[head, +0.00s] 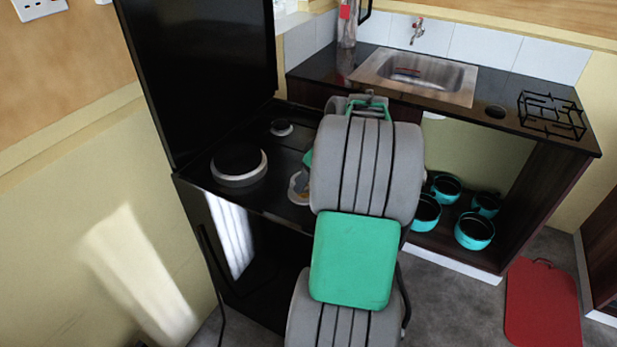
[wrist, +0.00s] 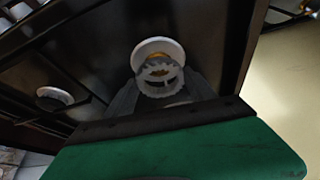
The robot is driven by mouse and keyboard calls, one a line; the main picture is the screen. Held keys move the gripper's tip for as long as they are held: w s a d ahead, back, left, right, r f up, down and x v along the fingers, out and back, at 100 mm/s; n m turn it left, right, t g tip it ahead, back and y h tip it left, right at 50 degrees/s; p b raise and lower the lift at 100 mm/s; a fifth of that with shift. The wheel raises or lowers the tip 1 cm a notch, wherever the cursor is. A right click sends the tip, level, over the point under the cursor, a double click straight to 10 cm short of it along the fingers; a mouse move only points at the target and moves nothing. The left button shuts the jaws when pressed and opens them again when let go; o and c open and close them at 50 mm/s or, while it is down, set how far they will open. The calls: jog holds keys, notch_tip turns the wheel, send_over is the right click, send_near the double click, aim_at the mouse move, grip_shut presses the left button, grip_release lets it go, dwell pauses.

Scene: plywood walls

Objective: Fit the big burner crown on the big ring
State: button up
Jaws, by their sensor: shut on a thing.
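The grey toothed burner crown (wrist: 158,72) is between the tips of my gripper (wrist: 163,92) in the wrist view, and the fingers are shut on it. A pale ring (wrist: 150,45) with a brass-coloured centre lies just beyond it on the black hob. The crown overlaps the ring's near side in this view; I cannot tell whether they touch. In the head view the ring (head: 294,196) shows only partly, left of my arm. My arm hides most of the gripper and crown there.
A large black-capped burner (head: 238,162) stands on the hob's left, with a small burner (head: 281,128) behind. The raised black lid (head: 200,75) stands at the hob's left and back. A counter with a sink (head: 420,75) and turquoise pots (head: 474,231) beneath are to the right.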

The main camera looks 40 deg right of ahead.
jog(key=shift+f+b, duration=1.25)
jog(key=shift+f, duration=0.35)
dwell(0.6)
jog(key=o, duration=1.5)
jog(key=shift+r, duration=0.1)
